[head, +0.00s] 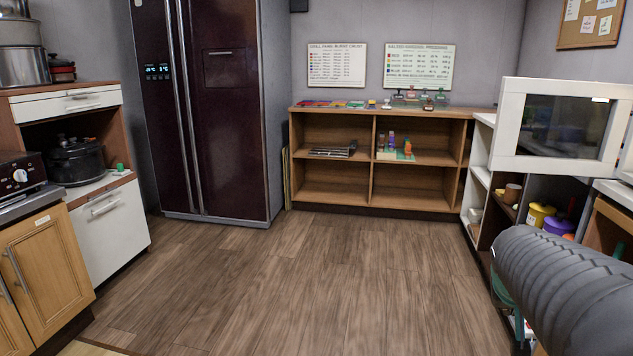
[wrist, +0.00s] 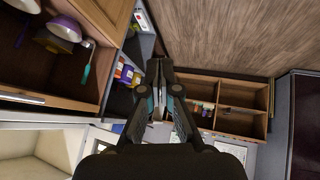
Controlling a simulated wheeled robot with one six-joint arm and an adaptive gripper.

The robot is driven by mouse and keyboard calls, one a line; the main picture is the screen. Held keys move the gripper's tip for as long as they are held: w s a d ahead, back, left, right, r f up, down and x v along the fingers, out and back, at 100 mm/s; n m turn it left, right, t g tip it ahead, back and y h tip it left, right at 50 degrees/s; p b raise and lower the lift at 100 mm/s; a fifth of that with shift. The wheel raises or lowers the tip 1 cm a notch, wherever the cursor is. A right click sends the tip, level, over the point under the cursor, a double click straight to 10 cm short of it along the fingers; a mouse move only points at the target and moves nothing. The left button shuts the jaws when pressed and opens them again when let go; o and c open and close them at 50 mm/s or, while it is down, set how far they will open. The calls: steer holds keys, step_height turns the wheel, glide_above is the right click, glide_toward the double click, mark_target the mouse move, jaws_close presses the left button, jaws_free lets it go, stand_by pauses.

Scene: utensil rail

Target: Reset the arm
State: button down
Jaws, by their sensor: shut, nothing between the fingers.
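My gripper (wrist: 160,72) shows in the middle of the wrist view, with its fingers together and nothing between them. It is in free air and I see it touching nothing. The wrist picture is upside down, with the wooden floor (wrist: 225,32) at the top. In the head view a grey ribbed part of my arm reaches in from the lower right. My gripper is not visible in the head view.
A low wooden shelf (head: 330,178) stands at the back beside a dark fridge (head: 230,120). A white open-fronted unit (head: 479,172) is at right, with a white-framed glass door (head: 505,125) above. The middle floor (head: 300,280) is clear. A teal-handled utensil (wrist: 86,68) hangs at left in the wrist view.

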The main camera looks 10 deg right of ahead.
steer(key=s+a+f+n+y, duration=0.1)
steer(key=s+a, duration=0.4)
steer(key=a, duration=0.7)
steer(key=s+a+f+n+y, duration=0.2)
steer(key=s+a+n+y, duration=0.2)
steer(key=a, duration=0.8)
steer(key=shift+s+a+t+y, duration=0.2)
steer(key=shift+s+t+y, duration=0.1)
steer(key=shift+s, duration=0.4)
